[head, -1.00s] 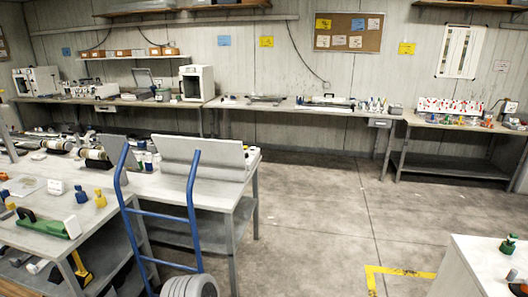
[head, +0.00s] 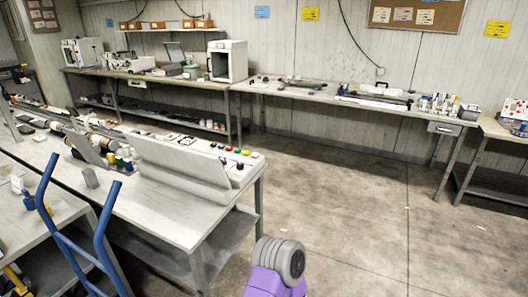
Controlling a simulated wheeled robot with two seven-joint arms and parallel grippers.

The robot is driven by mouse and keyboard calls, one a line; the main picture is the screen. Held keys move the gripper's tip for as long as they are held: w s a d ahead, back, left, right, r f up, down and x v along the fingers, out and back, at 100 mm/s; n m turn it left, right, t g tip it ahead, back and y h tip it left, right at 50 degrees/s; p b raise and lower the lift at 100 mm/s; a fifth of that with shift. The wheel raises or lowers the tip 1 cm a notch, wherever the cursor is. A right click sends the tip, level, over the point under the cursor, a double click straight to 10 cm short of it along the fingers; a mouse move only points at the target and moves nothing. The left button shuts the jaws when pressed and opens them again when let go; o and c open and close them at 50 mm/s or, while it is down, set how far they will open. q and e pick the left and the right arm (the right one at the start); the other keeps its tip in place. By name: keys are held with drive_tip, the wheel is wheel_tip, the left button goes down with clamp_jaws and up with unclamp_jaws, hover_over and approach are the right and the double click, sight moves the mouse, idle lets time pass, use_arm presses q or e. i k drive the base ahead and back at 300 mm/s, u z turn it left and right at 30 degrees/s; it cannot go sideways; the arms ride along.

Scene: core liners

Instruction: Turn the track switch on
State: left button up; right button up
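No part that I can surely name as the track switch shows. Several small coloured buttons or knobs (head: 240,152), red, green and yellow among them, sit at the right end of the near grey table (head: 180,215), behind a long pale upright panel (head: 175,165). They are too small to tell whether any is a switch or how it is set. Long tubes (head: 70,135) lie along the left part of this table.
A blue hand truck frame (head: 75,245) stands at the lower left, before the near table. Benches (head: 345,99) with equipment line the back wall. A white box-like machine (head: 228,62) stands on the back left bench. Open concrete floor (head: 350,210) lies right of the near table.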

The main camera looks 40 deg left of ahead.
sight(240, 166)
drive_tip(key=u, duration=0.5)
drive_tip(key=i, duration=1.55)
drive_tip(key=u, duration=1.2)
